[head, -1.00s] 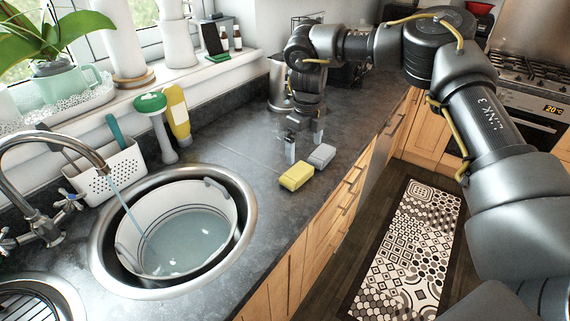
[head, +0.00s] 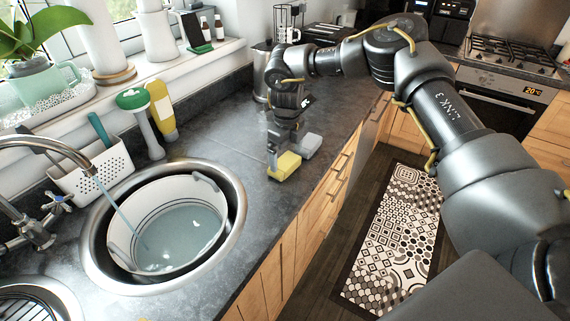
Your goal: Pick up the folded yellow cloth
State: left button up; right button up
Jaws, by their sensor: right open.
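The folded yellow cloth (head: 287,168) lies on the dark worktop near its front edge, to the right of the sink. It looks like a small thick block. My right gripper (head: 283,158) points down over its far part, open. One finger stands at the cloth's left side; the other is mostly hidden, and I cannot tell whether either touches it. A similar folded grey cloth (head: 309,146) lies just beyond, to the right, very close to the gripper. My left gripper is not in view.
A round sink (head: 232,237) holds a white tub (head: 116,229) of water under a running tap (head: 72,150). A white caddy (head: 95,182), a green-topped brush (head: 143,125) and a yellow bottle (head: 162,112) stand behind it. Worktop between sink and cloth is clear.

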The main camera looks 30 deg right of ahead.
aim_at(286, 161)
jog(key=f, duration=0.2)
jog(key=f+p, duration=0.1)
jog(key=shift+w+f, duration=0.25)
jog(key=shift+f, duration=0.15)
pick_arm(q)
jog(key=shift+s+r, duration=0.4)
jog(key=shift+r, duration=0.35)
pick_arm(e)
jog(key=c, duration=0.6)
